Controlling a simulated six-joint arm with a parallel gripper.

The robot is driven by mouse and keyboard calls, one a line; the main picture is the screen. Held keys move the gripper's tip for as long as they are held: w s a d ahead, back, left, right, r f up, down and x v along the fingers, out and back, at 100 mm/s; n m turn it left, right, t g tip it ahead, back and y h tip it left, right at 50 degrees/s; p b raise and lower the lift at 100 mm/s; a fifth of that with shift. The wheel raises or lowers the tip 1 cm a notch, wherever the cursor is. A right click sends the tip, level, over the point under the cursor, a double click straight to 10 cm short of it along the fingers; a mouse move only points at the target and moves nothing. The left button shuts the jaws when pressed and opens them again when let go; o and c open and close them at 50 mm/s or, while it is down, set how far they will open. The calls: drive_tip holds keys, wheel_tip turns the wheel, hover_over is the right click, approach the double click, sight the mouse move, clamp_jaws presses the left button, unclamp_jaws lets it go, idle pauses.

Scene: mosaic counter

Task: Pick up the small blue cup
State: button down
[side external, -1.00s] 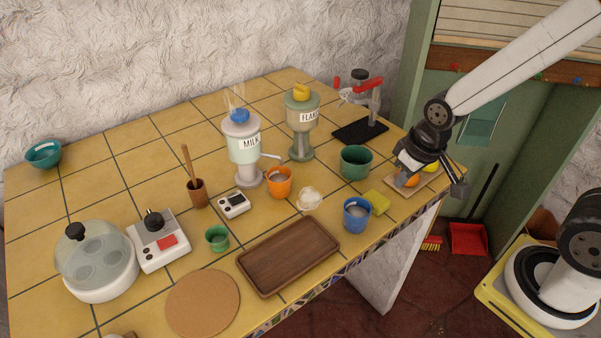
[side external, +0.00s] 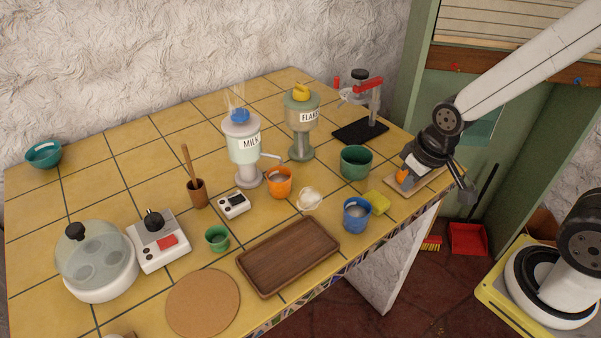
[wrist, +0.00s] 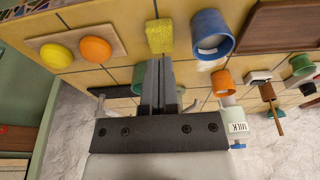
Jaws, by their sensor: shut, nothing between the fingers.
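The small blue cup (side external: 357,215) stands upright near the counter's front edge, with something pale inside. In the wrist view the blue cup (wrist: 211,32) is at the upper right, beside and beyond the fingertips, not between them. My gripper (side external: 467,194) is at the counter's right end, raised and well to the right of the cup. In the wrist view my gripper (wrist: 159,62) has its fingers together and empty, pointing toward the yellow sponge.
The yellow sponge (side external: 377,202) lies right beside the cup. A green cup (side external: 355,163) stands behind, an orange cup (side external: 279,182) to the left. A wooden tray (side external: 289,256) is left of the blue cup. A board (wrist: 115,27) holds an orange and a lemon.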

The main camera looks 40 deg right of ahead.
unclamp_jaws()
idle(0.3)
drive_tip(key=m+g, duration=0.2)
drive_tip(key=m, duration=1.2)
hover_over(360, 199)
drive_tip(key=s, duration=0.3)
drive_tip(key=shift+w+f, duration=0.1)
drive_tip(key=shift+f, duration=0.6)
drive_tip(key=m, duration=0.1)
drive_tip(key=w+a+m, duration=0.1)
drive_tip(key=m, duration=0.1)
drive_tip(key=a+m, duration=0.1)
drive_tip(key=shift+w+f+m+g, duration=0.15)
drive_tip(key=shift+f+m+g, duration=0.15)
drive_tip(key=shift+f+m, duration=0.1)
drive_tip(key=shift+f, duration=0.1)
drive_tip(key=shift+f, duration=1.2)
